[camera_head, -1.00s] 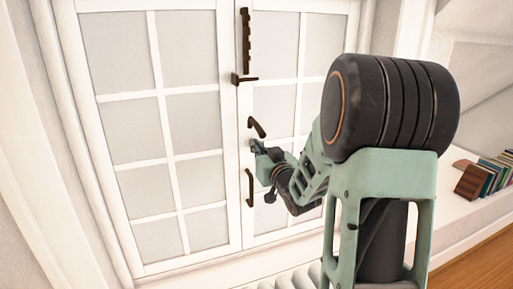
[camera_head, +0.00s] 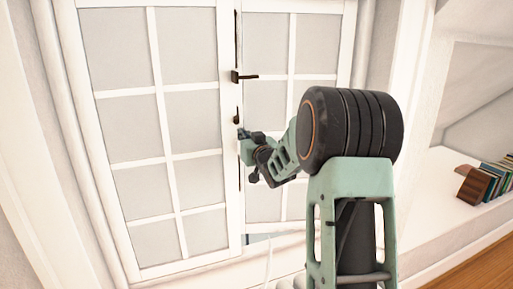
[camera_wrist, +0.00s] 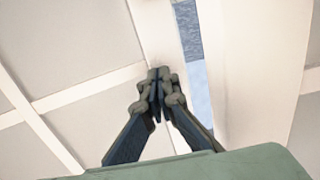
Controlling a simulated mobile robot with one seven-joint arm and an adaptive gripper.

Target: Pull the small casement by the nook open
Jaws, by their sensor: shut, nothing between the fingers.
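The casement window has two white leaves with gridded panes. The left leaf (camera_head: 160,158) looks flush in its frame. The right leaf (camera_head: 293,75) is ajar and appears set back behind the left leaf's edge. A dark lever handle (camera_head: 243,77) shows at the seam, and a smaller dark handle (camera_head: 237,115) is partly hidden below it. My gripper (camera_head: 241,134) is at the seam below that handle, shut and empty. In the wrist view its fingertips (camera_wrist: 157,75) meet in front of a white stile, beside a bluish gap (camera_wrist: 195,65); whether they touch it I cannot tell.
A white ledge (camera_head: 444,207) on the right carries several books (camera_head: 492,180). A sloped white wall rises above it. My arm covers the lower right part of the window. Wooden floor (camera_head: 490,262) shows at the bottom right.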

